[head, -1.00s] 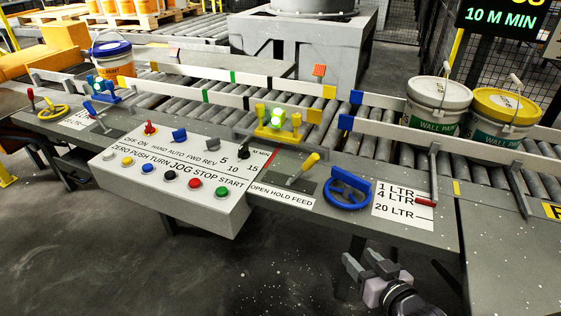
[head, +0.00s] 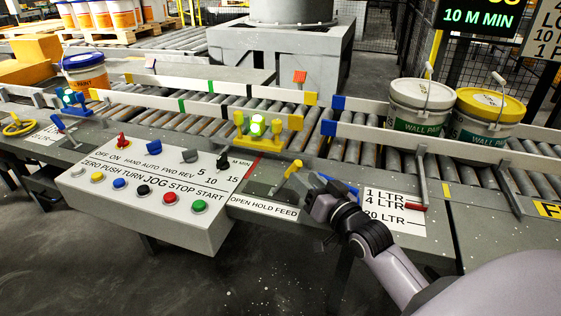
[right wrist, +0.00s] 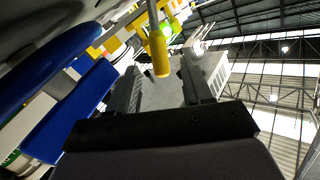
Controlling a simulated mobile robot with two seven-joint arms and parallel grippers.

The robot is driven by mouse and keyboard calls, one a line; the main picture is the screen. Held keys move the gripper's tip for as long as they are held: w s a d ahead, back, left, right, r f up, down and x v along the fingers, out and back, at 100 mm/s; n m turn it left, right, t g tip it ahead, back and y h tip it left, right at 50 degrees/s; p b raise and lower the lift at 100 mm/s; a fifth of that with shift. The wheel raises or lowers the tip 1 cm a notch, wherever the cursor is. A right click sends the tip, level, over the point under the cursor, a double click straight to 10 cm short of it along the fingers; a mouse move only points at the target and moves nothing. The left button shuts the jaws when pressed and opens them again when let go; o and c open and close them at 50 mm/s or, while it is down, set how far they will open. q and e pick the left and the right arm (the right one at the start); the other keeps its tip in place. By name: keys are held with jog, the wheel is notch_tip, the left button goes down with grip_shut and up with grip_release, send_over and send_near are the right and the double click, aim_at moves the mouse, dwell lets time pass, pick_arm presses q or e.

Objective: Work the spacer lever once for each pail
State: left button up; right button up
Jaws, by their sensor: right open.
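The spacer lever (head: 294,169) has a yellow grip and stands on the console above the OPEN HOLD FEED label (head: 263,206). My right gripper (head: 313,187) is just right of the lever, open and empty. In the right wrist view the yellow grip (right wrist: 160,52) shows between the two open fingers (right wrist: 160,68); I cannot tell if they touch it. A white-lidded pail (head: 419,106) and a yellow-lidded pail (head: 486,116) stand on the rollers at right. A blue-lidded pail (head: 85,72) stands at far left. My left gripper is out of view.
The button panel (head: 150,185) lies left of the lever. A red-handled lever (head: 416,207) stands to the right. Guide rails (head: 430,145) run along the rollers.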

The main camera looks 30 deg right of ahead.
aim_at(298, 170)
jog(key=shift+w+d+r, duration=0.1)
jog(key=shift+w+r, duration=0.15)
jog(key=shift+w, duration=0.7)
jog(key=shift+w+f, duration=0.1)
jog(key=shift+w, duration=2.65)
grip_shut()
